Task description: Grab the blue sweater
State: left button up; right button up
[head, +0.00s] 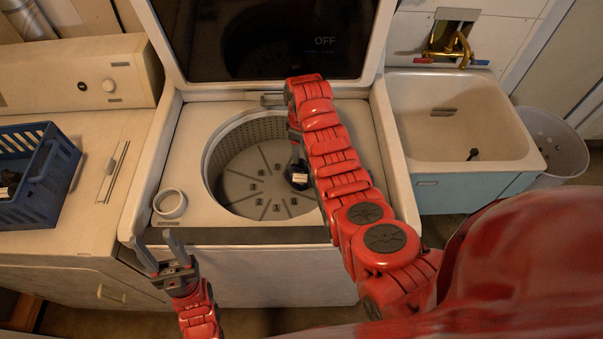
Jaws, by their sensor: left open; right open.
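I cannot make out a blue sweater for certain. A small dark item with a pale patch (298,178) lies at the right side of the open washer's drum (245,170); I cannot tell whether it is cloth. My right arm reaches over the washer, and its gripper (296,158) points down into the drum just above that item. The arm partly hides this gripper, and contact is unclear. My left gripper (154,238) is open and empty at the washer's front left edge.
The washer's raised lid (260,45) stands behind the drum. A blue basket (45,185) with dark contents sits on the left machine. A white ring-shaped cup (170,204) is at the washer's front left corner. A sink (465,120) and white bin (555,145) are right.

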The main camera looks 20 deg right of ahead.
aim_at(304, 161)
jog(key=f, duration=0.3)
jog(key=f+b, duration=0.1)
jog(key=shift+s+d+f, duration=0.15)
jog(key=shift+s+d, duration=0.1)
jog(key=shift+d, duration=0.15)
jog(key=shift+c, duration=0.3)
grip_shut()
dwell(0.7)
